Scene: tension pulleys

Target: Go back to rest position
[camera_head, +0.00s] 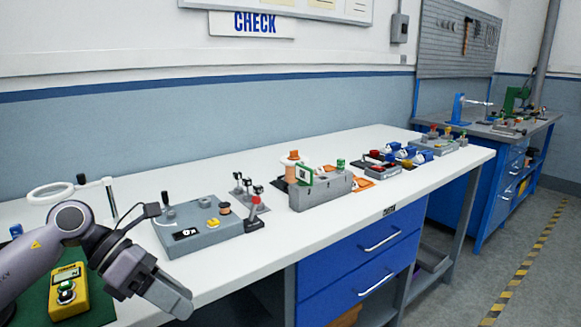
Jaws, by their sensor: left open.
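My left arm comes in from the lower left, and its gripper (172,296) hangs over the front edge of the white workbench (350,205), pointing down and to the right. It is open, and I see nothing between its fingers. A grey control box (205,238) with a yellow button and a small display sits on the bench just behind the gripper, apart from it. My right gripper is not in view.
A yellow meter (68,290) lies on a green mat at the left, beside my arm. A magnifier ring (50,193) stands behind it. Blue drawers (360,262) are below; floor at the right is clear.

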